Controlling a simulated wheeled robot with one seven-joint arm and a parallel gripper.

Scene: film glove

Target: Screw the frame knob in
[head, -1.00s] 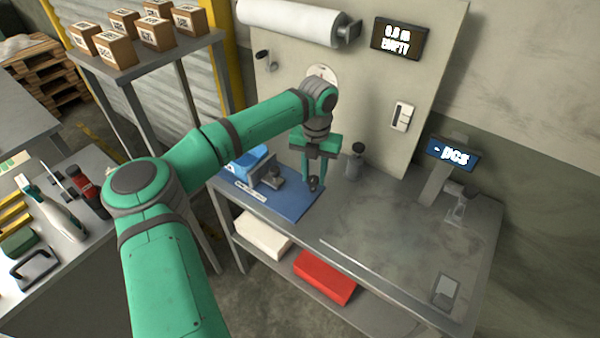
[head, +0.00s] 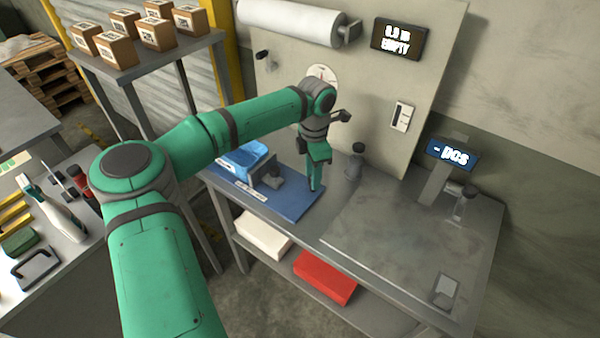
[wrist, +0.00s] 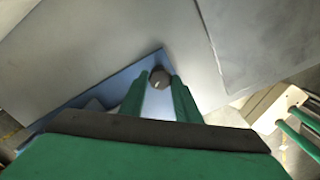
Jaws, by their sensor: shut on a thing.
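In the wrist view, a small dark round knob (wrist: 159,78) sits between my two green fingertips. My gripper (head: 312,188) is shut on it and points down at the right end of the blue mat (head: 287,203). In the head view the gripper is seen nearly edge-on and the near finger hides the knob. A grey bracket-like block (head: 268,174) stands on the mat, left of my gripper. I cannot tell whether the knob touches the mat or a thread, or which part is the frame.
A blue item (head: 240,157) lies at the mat's left end. A dark-capped post (head: 355,160) stands right of my gripper. Behind is an upright panel (head: 375,95) with a white roll (head: 290,22). The grey bench top (head: 400,235) is mostly clear to the right.

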